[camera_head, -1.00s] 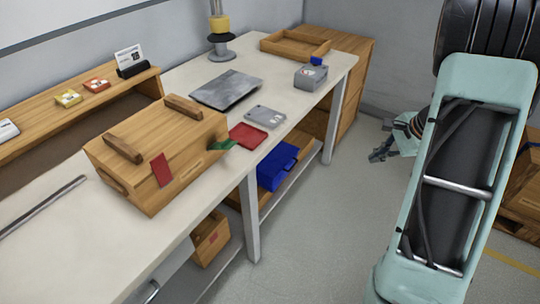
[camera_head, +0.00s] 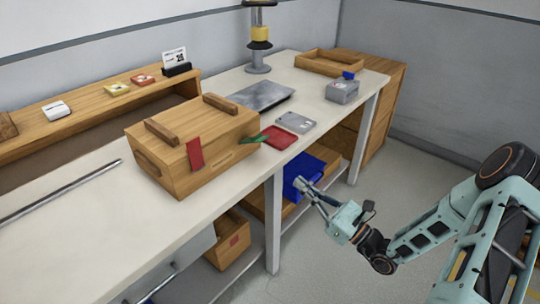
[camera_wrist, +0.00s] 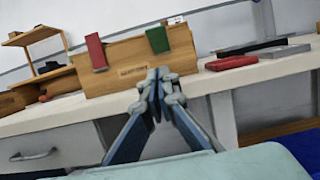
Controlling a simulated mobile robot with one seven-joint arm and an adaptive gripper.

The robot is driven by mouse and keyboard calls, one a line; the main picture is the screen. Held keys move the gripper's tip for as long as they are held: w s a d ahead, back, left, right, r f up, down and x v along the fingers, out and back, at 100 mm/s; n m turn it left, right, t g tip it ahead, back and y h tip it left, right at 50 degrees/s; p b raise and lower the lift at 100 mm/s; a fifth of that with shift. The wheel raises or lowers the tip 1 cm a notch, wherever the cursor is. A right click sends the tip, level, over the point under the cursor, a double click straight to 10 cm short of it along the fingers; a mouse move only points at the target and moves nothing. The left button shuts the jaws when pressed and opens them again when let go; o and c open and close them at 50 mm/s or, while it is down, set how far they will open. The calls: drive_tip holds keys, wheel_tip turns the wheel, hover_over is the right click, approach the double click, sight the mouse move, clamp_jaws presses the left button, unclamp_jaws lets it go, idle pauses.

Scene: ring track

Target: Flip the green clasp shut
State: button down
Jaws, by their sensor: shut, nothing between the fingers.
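The green clasp (camera_head: 251,139) is at the right end of the wooden box's front and sticks outward from it in the head view. It also shows as a green plate at the box's upper edge in the wrist view (camera_wrist: 157,40). A red clasp (camera_head: 194,154) lies flat down the front of the wooden box (camera_head: 222,160); it also shows in the wrist view (camera_wrist: 96,52). My gripper (camera_head: 303,186) is shut and empty, in front of the bench and apart from the box. In the wrist view its fingertips (camera_wrist: 158,73) appear below the green clasp.
The box stands on a pale workbench (camera_head: 88,224). A red tray (camera_head: 281,137) and a grey flat item (camera_head: 296,122) lie right of the clasp. A blue bin (camera_head: 301,170) is on the lower shelf. A bench leg (camera_head: 273,225) stands near my gripper. Floor in front is clear.

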idle(0.3)
approach(253, 138)
wheel_tip(253, 138, down, 3)
drive_tip(key=w, duration=0.2)
drive_tip(key=r, duration=0.1)
drive_tip(key=w+a+r, duration=0.1)
drive_tip(key=a+r, duration=0.1)
drive_tip(key=shift+w+a+r, duration=0.2)
drive_tip(key=shift+w+r, duration=0.2)
drive_tip(key=shift+d+r+p, duration=0.1)
drive_tip(key=shift+r+p, duration=0.15)
drive_tip(key=shift+p, duration=0.2)
